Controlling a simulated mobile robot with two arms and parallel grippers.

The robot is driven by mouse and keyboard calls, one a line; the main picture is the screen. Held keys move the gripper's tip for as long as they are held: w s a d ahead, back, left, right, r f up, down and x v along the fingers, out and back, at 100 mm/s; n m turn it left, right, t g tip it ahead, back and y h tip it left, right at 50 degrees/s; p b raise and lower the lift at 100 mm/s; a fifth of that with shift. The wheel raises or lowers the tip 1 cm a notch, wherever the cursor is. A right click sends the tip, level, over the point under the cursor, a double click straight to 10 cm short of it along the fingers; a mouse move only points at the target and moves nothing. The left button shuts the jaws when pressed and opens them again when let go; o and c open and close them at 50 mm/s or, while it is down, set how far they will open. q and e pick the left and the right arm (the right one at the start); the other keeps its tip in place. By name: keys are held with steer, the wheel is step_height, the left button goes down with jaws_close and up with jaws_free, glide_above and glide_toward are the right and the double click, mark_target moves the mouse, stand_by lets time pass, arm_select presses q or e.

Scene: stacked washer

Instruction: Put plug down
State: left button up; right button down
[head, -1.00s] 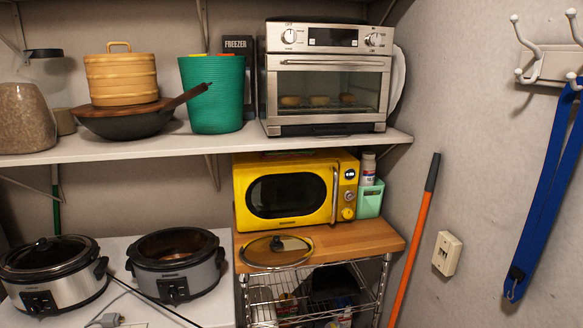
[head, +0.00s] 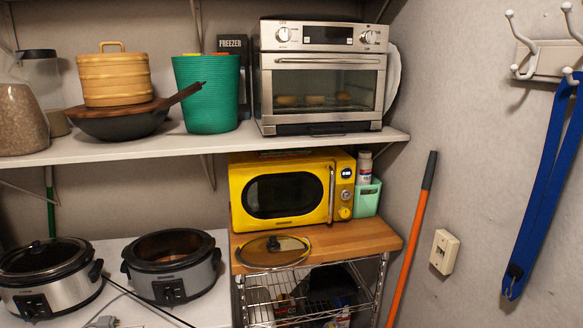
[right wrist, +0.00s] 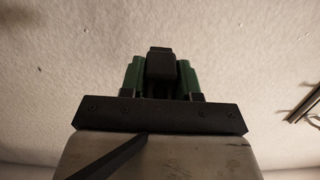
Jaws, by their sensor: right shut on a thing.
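In the right wrist view my right gripper (right wrist: 161,76) has its two green fingers closed on a dark, blocky plug (right wrist: 161,63). Bare, pale wall fills the background there. A black cord (right wrist: 108,158) crosses the lower left of that view. In the head view a black cord (head: 150,303) runs from beside the left slow cooker (head: 52,272) down past the bottom edge. Neither gripper shows in the head view.
A grey slow cooker (head: 172,267) stands on the white table (head: 215,302). A wooden-topped cart (head: 340,238) holds a yellow microwave (head: 290,190) and a glass lid (head: 272,250). A wall outlet (head: 444,251) is at right, beside an orange pole (head: 408,250).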

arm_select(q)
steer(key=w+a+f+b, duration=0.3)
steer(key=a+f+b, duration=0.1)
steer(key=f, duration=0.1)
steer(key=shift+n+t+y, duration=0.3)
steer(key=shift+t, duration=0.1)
arm_select(e)
steer(key=w+a+f+n+t+y, duration=0.2)
steer(key=a+n+t+y, duration=0.3)
steer(key=a+y, duration=0.3)
steer(key=w+a+f+n+t+y, duration=0.2)
steer(key=a+f+n+t+y, duration=0.2)
steer(key=a, duration=0.9)
steer(key=n+t+y, duration=0.2)
steer(key=n+y, duration=0.2)
steer(key=shift+w+a+f+y, duration=0.15)
steer(key=shift+a+f+y, duration=0.05)
steer(key=shift+f+y, duration=0.15)
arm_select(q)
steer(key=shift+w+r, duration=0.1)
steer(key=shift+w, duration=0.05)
arm_select(e)
steer(key=shift+w+d, duration=0.1)
steer(key=shift+d, duration=0.05)
